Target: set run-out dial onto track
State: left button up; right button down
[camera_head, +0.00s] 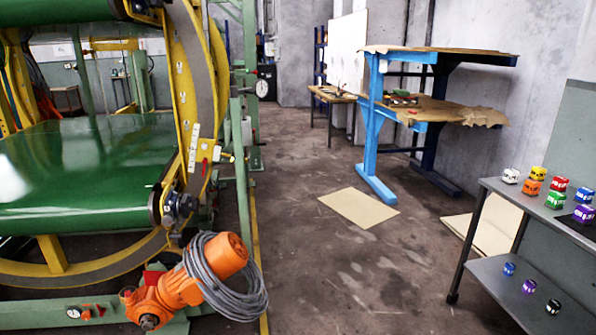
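A small round dial with a white face (262,88) shows beside the green upright, right of the big yellow ring. A second small round dial (74,312) sits on the green base beam at the lower left, with small red and dark parts beside it. I cannot tell which is the run-out dial. The grey curved band (190,75) along the yellow ring (180,120) may be the track; its lower part is partly hidden by machine parts. Neither of my grippers is in view.
An orange motor (180,290) with a coiled grey cable (235,300) stands low at the ring. A grey shelf (500,190) at right holds several small coloured items. A blue bench (375,130) stands behind. Cardboard (358,207) lies on the otherwise open middle floor.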

aim_at(260, 88)
jog(key=i, duration=2.55)
jog(key=u, duration=0.9)
